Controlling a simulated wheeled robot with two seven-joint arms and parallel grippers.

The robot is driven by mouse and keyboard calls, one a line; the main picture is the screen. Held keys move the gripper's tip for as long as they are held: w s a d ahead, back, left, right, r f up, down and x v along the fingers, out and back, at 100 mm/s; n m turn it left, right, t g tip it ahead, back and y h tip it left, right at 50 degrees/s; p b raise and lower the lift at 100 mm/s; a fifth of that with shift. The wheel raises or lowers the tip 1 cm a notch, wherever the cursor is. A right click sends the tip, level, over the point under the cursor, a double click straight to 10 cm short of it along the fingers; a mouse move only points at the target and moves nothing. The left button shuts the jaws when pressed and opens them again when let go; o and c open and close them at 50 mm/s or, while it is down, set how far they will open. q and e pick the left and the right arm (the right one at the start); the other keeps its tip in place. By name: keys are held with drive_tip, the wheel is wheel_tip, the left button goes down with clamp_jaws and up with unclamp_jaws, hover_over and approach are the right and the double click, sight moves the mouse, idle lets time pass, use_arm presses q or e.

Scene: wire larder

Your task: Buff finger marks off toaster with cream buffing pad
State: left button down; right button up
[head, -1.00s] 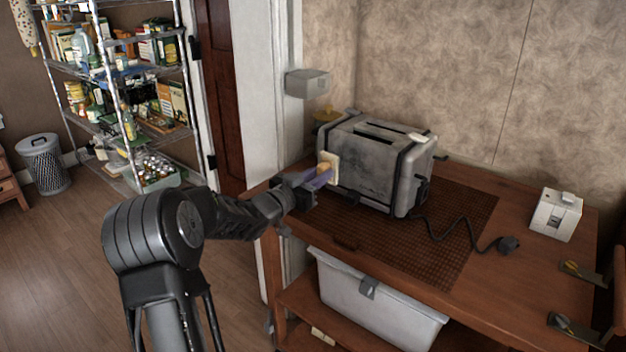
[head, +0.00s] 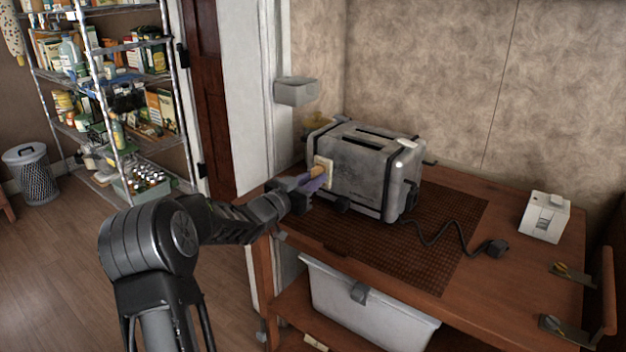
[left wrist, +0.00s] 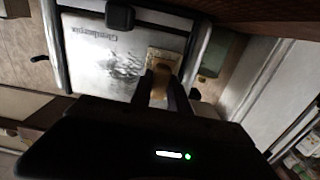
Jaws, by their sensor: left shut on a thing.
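The silver toaster (head: 365,172) with black trim stands on a brown mat. My left gripper (head: 313,183) is shut on the cream buffing pad (head: 323,168) at the left end of the toaster's long front side. In the left wrist view the pad (left wrist: 164,60) lies flat against, or very close to, the toaster's side (left wrist: 90,45); contact is hard to tell. Grey smudgy marks (left wrist: 124,68) show on that side beside the pad, below dark lettering. The gripper's fingers (left wrist: 160,85) close on the pad's tan grip. My right gripper is out of view.
The brown woven mat (head: 440,255) lies on the wooden table (head: 505,300). A black cord (head: 455,235) runs right from the toaster. A white box (head: 545,216) stands at the right. A grey-white bin (head: 340,300) sits below. A wire shelf (head: 180,130) stands left.

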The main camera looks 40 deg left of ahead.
use_arm(q)
drive_tip(key=shift+w, duration=0.55)
drive_tip(key=shift+a+r+p, duration=0.2)
drive_tip(key=shift+a+p, duration=0.15)
drive_tip(key=shift+a, duration=0.7)
drive_tip(key=shift+d+f, duration=0.2)
drive_tip(key=shift+d, duration=0.3)
drive_tip(key=shift+d+b, duration=0.6)
drive_tip(key=shift+d, duration=0.5)
